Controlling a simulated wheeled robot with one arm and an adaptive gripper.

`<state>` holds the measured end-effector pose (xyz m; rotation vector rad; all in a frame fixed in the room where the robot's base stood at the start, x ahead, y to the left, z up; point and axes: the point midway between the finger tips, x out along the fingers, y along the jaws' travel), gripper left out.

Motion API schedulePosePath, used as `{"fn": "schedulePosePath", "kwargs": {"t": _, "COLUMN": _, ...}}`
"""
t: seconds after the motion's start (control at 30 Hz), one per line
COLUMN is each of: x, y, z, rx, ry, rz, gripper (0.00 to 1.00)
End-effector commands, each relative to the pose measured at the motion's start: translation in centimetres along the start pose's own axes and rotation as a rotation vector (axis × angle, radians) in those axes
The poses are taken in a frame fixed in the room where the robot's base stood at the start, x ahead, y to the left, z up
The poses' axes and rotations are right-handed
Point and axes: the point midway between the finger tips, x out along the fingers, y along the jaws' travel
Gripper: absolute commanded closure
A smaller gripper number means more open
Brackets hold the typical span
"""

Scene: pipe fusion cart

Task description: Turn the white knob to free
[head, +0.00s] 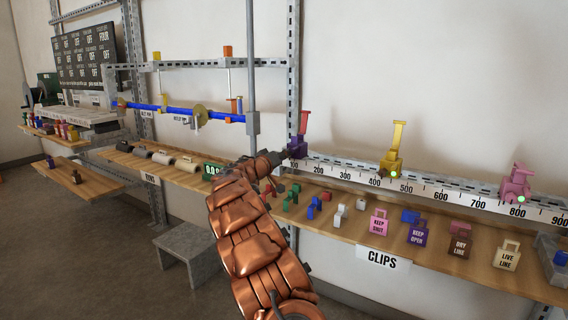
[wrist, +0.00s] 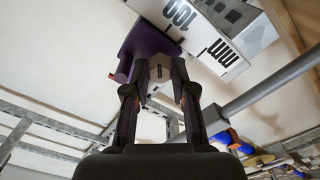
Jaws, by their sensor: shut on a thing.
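The purple clamp (head: 298,148) sits at the left end of the numbered rail, near the 100 mark, with a red upright handle above it. In the wrist view the purple clamp (wrist: 148,42) is close up, and a small pale knob (wrist: 159,68) shows at its near face. My gripper (wrist: 158,82) has its two fingers on either side of the knob and is shut on it. In the head view my gripper (head: 284,156) reaches the clamp from the lower left, and the knob is hidden there.
The numbered rail (head: 430,184) runs right, bearing a yellow clamp (head: 392,150) and a pink clamp (head: 515,183), each with a green light. Below is a shelf of clips (head: 340,225). A grey upright pole (head: 252,60) stands close left of the purple clamp.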

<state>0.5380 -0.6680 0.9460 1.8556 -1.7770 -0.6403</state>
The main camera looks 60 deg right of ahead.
Motion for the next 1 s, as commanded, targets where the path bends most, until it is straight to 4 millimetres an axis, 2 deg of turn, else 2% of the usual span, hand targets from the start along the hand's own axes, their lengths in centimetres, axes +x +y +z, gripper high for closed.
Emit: {"fn": "schedulePosePath", "kwargs": {"t": 1.0, "x": -0.03, "y": 0.0, "z": -0.26, "rx": -0.967, "ry": 0.002, "rz": 0.001, "gripper": 1.0}}
